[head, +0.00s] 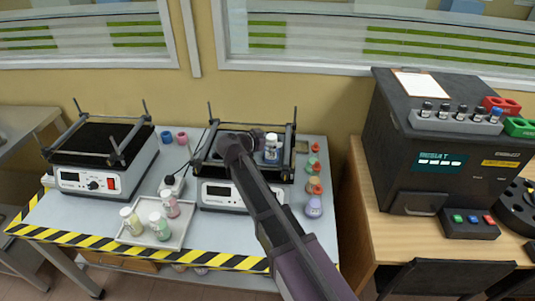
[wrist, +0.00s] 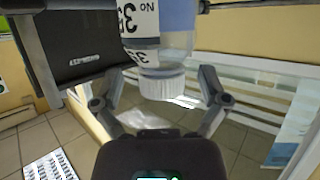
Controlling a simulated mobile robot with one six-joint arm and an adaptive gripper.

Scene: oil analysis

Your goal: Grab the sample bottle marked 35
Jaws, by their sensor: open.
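A sample bottle with a blue body, white cap and white label (wrist: 160,50) stands between the fingers of my gripper (wrist: 160,90) in the wrist view, appearing upside down there. Its label reads "No" and a number starting with 3; the rest is partly cut off. My gripper is open, with a finger on each side of the cap and gaps showing. In the head view a blue and white bottle (head: 271,148) stands on the right shaker (head: 222,195), just right of my gripper (head: 250,140). My arm hides part of the shaker.
A second shaker (head: 100,165) stands at the left. Small coloured containers (head: 313,186) line the right edge. A dark analyser (head: 440,140) stands on the right desk.

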